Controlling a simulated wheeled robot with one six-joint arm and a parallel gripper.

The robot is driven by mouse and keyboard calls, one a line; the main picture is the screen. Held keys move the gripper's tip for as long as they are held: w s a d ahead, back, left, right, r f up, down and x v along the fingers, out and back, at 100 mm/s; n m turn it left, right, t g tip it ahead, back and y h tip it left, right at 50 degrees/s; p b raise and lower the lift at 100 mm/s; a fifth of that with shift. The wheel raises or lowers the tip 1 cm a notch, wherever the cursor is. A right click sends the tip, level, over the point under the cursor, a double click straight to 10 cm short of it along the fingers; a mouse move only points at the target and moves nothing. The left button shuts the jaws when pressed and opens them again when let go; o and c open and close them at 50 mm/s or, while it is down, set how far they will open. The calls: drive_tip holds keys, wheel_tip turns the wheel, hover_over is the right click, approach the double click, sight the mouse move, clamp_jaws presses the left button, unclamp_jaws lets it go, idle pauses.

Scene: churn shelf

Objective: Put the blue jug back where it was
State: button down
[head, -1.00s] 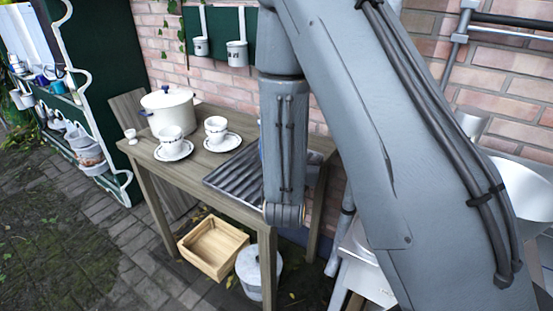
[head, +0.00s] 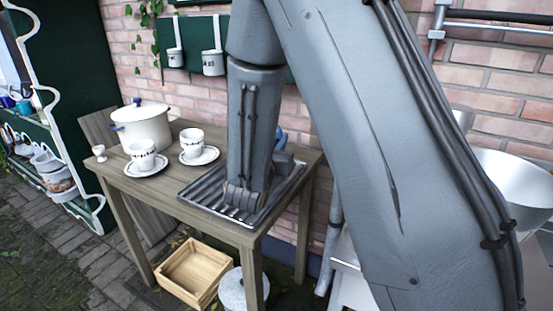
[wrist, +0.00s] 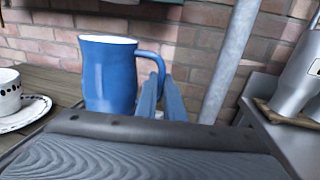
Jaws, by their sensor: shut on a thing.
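The blue jug (wrist: 107,78) stands upright in the wrist view, its handle on the right side. My gripper (wrist: 160,95) is shut on that handle. In the head view my arm hides most of the jug; only a small blue piece (head: 280,136) shows beside the wrist, above the ridged grey draining tray (head: 262,213). The jug's base is hidden in both views, so I cannot tell whether it touches the tray.
Two white cups on saucers (head: 146,168) and a white lidded pot (head: 141,126) stand left of the tray on the wooden table (head: 120,181). Ladles (head: 213,62) hang on the wall behind. A wooden crate (head: 192,270) lies below. A metal pole (wrist: 229,60) rises right of the jug.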

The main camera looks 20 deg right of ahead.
drive_tip(key=shift+f, duration=2.55)
drive_tip(key=shift+f, duration=0.1)
drive_tip(key=c, duration=1.9)
unclamp_jaws()
drive_tip(key=shift+o, duration=0.2)
drive_tip(key=b+v, duration=0.1)
drive_tip(key=v, duration=1.1)
